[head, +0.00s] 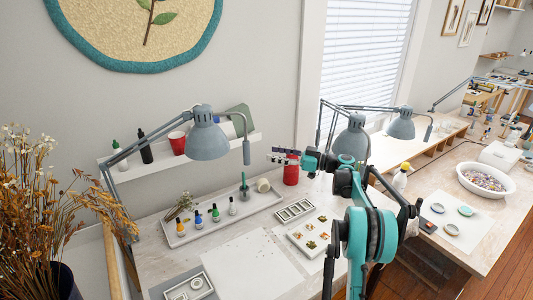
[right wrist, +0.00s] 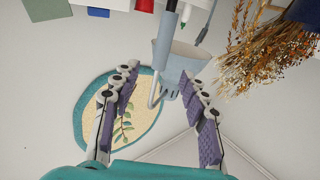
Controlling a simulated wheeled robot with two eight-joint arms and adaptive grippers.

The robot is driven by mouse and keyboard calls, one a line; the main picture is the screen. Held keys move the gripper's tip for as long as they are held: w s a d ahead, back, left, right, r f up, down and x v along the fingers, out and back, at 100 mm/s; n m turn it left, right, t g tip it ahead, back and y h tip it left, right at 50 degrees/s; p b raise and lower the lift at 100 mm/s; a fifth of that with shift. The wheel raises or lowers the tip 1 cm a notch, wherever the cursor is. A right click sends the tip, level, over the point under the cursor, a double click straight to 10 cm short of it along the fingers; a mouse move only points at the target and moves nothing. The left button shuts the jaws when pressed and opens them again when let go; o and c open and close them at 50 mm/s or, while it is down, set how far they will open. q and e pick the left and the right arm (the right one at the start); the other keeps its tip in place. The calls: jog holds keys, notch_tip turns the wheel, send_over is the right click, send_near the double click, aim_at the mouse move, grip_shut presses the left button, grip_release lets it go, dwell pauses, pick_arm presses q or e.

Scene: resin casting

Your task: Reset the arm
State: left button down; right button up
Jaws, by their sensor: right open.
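My right arm comes in from the lower right in the head view, its teal and black links bent above the table. My right gripper (head: 283,155) is held up near the wall shelf, pointing left, in front of the rim of a red cup. In the right wrist view my right gripper (right wrist: 157,86) is open, its purple-padded fingers wide apart with nothing between them. Beyond them show a grey lamp (right wrist: 180,60) and the round teal-rimmed wall hanging (right wrist: 88,105). My left gripper is in neither view.
The worktable holds a bottle tray (head: 178,238), a red cup (head: 291,176), a mould (head: 295,211) and a tray of small pieces (head: 309,237). Desk lamps (head: 208,140) stand close to the arm. Dried flowers (head: 50,215) fill the left. A white bowl (head: 484,181) stands right.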

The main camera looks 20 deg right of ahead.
jog(key=shift+s+d, duration=0.1)
jog(key=shift+s, duration=0.05)
dwell(0.3)
jog(key=s+a+f+m+g+h+b, duration=0.35)
jog(key=s+a, duration=0.35)
jog(key=a, duration=0.3)
jog(key=s+a+f+m+g+h+b, duration=0.2)
jog(key=s+a+f+b, duration=0.4)
jog(key=a, duration=0.5)
jog(key=s+a+f+m+h+b, duration=0.1)
jog(key=s+f+m+h+b, duration=0.1)
jog(key=s+f, duration=0.7)
jog(key=s+a+f+m+h+b, duration=0.1)
jog(key=s+f+h+b, duration=0.4)
jog(key=s+f, duration=0.5)
jog(key=s, duration=0.8)
jog(key=shift+f+m+b, duration=0.2)
jog(key=shift+m+b, duration=0.1)
jog(key=shift+m, duration=0.05)
jog(key=shift+a+h, duration=0.1)
jog(key=shift+h, duration=0.15)
